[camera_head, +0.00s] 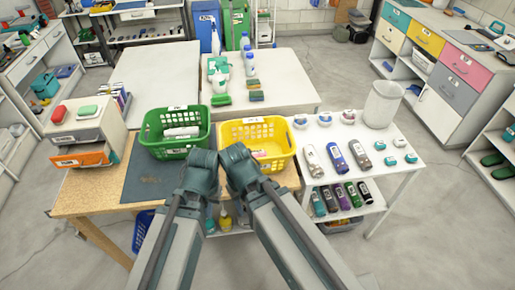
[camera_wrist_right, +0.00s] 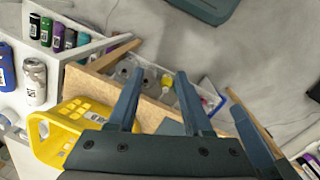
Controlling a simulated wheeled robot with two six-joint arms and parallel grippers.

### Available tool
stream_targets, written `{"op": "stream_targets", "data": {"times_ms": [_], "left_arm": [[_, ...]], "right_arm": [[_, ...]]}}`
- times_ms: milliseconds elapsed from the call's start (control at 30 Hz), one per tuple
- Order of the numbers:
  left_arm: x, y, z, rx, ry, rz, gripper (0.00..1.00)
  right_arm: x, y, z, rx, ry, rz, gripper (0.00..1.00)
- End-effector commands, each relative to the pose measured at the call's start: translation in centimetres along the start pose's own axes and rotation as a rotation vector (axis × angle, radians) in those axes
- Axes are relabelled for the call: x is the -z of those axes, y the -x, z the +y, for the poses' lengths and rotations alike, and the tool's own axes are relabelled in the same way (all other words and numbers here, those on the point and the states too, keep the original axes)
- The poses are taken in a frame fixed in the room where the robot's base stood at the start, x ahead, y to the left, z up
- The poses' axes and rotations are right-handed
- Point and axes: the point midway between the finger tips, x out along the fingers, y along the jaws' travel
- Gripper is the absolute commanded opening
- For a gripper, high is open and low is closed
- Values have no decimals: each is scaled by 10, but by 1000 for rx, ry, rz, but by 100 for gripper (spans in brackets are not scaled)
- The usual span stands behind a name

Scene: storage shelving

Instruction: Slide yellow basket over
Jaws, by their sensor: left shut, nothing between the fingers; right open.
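The yellow basket (camera_head: 271,131) stands on the wooden-topped table, right of the green basket (camera_head: 161,131). In the right wrist view the yellow basket (camera_wrist_right: 72,122) is at the left, beside my right gripper. My left gripper (camera_head: 203,160) is at the front of the gap between the two baskets. It is shut and empty; its fingertips are largely hidden in the head view. My right gripper (camera_head: 237,160) is at the yellow basket's front left corner, and I cannot tell if it touches. In the wrist view my right gripper (camera_wrist_right: 160,75) is open with nothing between its fingers.
A white table with cans (camera_head: 334,158) and a white bin (camera_head: 382,104) adjoins at the right. A drawer box (camera_head: 82,133) stands at the left. A dark mat (camera_head: 146,178) lies before the green basket. Bottles (camera_head: 249,65) stand on the white table behind.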

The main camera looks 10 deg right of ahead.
Motion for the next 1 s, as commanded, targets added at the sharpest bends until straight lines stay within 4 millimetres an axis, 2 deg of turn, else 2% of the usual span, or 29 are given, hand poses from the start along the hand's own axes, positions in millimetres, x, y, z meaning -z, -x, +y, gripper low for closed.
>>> {"op": "stream_targets", "data": {"times_ms": [167,267,367,433,600,700,1000], "left_arm": [[0,0,0,0,0,0,0],[0,-4,0,0,0,0,0],[1,-14,1,0,0,0,0],[1,-20,2,0,0,0,0],[2,-31,3,0,0,0,0],[2,-33,3,0,1,0,0],[2,-36,3,0,1,0,0]], "right_arm": [[0,0,0,0,0,0,48],[8,-4,6,4,-22,17,30],[35,-15,29,20,-105,85,12],[57,-22,51,31,-180,149,0],[94,-31,101,47,-325,278,0],[103,-31,116,50,-369,317,0],[106,-34,120,51,-380,330,0]]}}
